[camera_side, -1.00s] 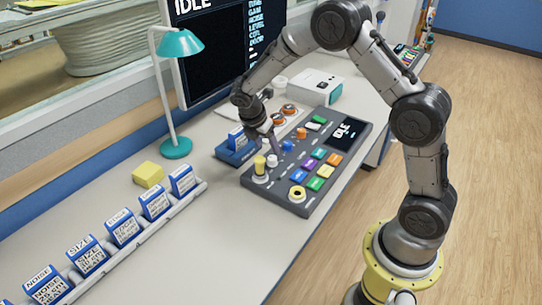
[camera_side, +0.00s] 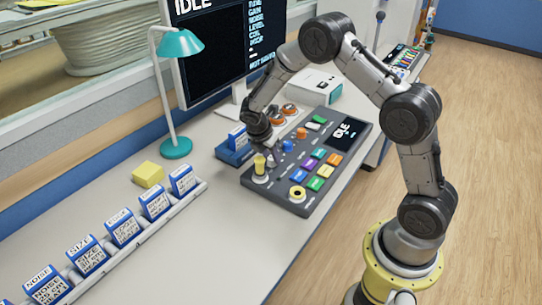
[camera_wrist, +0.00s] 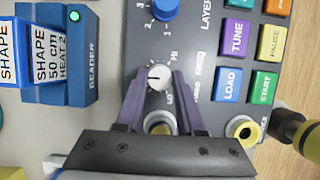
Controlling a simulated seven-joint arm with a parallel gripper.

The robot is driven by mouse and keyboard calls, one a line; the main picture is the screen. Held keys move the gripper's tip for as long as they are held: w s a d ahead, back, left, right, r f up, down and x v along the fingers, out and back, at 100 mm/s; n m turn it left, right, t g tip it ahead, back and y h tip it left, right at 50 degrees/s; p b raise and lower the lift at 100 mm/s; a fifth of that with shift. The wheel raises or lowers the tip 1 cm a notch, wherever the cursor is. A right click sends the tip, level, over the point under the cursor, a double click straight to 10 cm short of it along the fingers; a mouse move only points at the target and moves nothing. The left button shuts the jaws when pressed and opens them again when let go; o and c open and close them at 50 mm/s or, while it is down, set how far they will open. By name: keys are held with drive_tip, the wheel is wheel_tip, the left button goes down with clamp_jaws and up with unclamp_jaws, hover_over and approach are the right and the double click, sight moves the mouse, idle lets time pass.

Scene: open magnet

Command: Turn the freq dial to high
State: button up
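The freq dial (camera_wrist: 159,76) is a small white knob on the grey console (camera_wrist: 205,15). A small dark mark on the knob points roughly left. My gripper (camera_wrist: 158,80) has its two purple fingers apart, one on each side of the dial. I cannot tell whether they touch it. In the side view my gripper (camera_side: 270,158) is low over the console's left part, and the dial is largely hidden there.
A yellow-topped knob (camera_side: 260,164) stands close to my fingers. A blue dial (camera_wrist: 165,8) and coloured buttons (camera_wrist: 237,37) are nearby. The blue reader (camera_wrist: 75,52) with a SHAPE card is left of the console. A lamp (camera_side: 176,147) stands farther left.

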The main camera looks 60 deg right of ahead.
clamp_jaws()
drive_tip(key=shift+m, duration=0.4)
drive_tip(key=m+g, duration=0.1)
drive_tip(key=m, duration=0.3)
drive_tip(key=shift+w+g, duration=0.2)
drive_tip(key=shift+g, duration=0.2)
drive_tip(key=m, duration=0.2)
drive_tip(key=m+g+y, duration=0.1)
drive_tip(key=m, duration=0.2)
drive_tip(key=shift+d+m+g+y, duration=0.15)
drive_tip(key=shift+m+g+y, duration=0.15)
drive_tip(key=m+y, duration=0.1)
drive_tip(key=m, duration=0.2)
drive_tip(key=m+g+y, duration=0.1)
drive_tip(key=m, duration=0.2)
drive_tip(key=shift+w+d, duration=0.1)
drive_tip(key=shift+d, duration=0.05)
drive_tip(key=m+y, duration=0.1)
drive_tip(key=m, duration=0.2)
drive_tip(key=m+y, duration=0.1)
drive_tip(key=m, duration=0.2)
drive_tip(key=shift+d+m+y, duration=0.15)
drive_tip(key=shift+m+y, duration=0.15)
